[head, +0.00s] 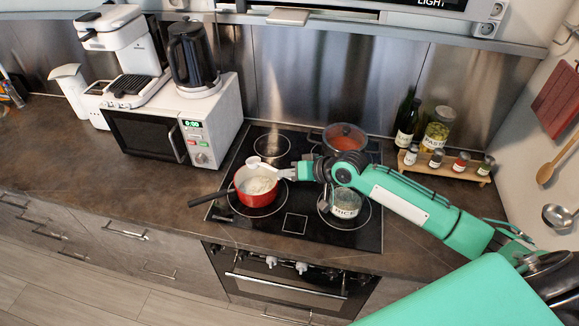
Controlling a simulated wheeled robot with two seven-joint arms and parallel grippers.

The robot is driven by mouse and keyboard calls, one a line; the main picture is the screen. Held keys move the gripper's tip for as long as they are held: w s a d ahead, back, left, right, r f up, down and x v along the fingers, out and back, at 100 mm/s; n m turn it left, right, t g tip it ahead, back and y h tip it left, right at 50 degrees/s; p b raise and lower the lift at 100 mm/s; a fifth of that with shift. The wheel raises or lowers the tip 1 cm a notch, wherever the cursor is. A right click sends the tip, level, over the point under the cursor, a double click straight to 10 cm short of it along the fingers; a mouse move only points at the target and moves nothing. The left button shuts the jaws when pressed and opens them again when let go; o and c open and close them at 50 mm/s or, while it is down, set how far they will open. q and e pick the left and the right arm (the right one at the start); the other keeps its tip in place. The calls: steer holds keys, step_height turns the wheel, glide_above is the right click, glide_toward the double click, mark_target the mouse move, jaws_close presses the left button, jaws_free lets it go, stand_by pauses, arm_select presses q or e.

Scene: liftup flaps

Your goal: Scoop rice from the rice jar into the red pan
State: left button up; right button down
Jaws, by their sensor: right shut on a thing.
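The red pan (243,200) stands on the front left of the hob, its dark handle pointing left. White contents that look like rice (259,186) lie in it. The glass rice jar (343,211), labelled RICE, stands on the front right of the hob, partly hidden by my right arm. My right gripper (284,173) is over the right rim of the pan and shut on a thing. A small white cup-like scoop (253,162) shows at the pan's back rim; the link between it and my fingers is not clear. My left gripper is out of view.
Another pan with orange-red contents (344,137) stands on the back right of the hob. A microwave (216,125) carrying a dark kettle is at the left. A spice rack (446,168) and bottles stand at the right. The left counter front is clear.

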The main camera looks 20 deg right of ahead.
steer(key=shift+a+r+n, duration=0.1)
steer(key=shift+n, duration=0.3)
steer(key=s+a+m+t+h+b, duration=0.1)
steer(key=s+a+m+h+b, duration=0.1)
steer(key=s+a+b, duration=0.15)
steer(key=shift+s+d+r+m+t+h+b, duration=0.3)
steer(key=shift+s+d+r+m+h, duration=0.15)
steer(key=shift+r+m+h, duration=0.4)
steer(key=shift+s+d+r+m+t+h+b, duration=0.35)
steer(key=shift+r+m+h, duration=0.25)
steer(key=shift+m+h, duration=0.55)
steer(key=shift+s+d+r+m+t+h+b, duration=0.25)
steer(key=shift+s+d+r+m+h, duration=0.35)
steer(key=shift+m+h, duration=0.4)
steer(key=shift+w+a, duration=0.1)
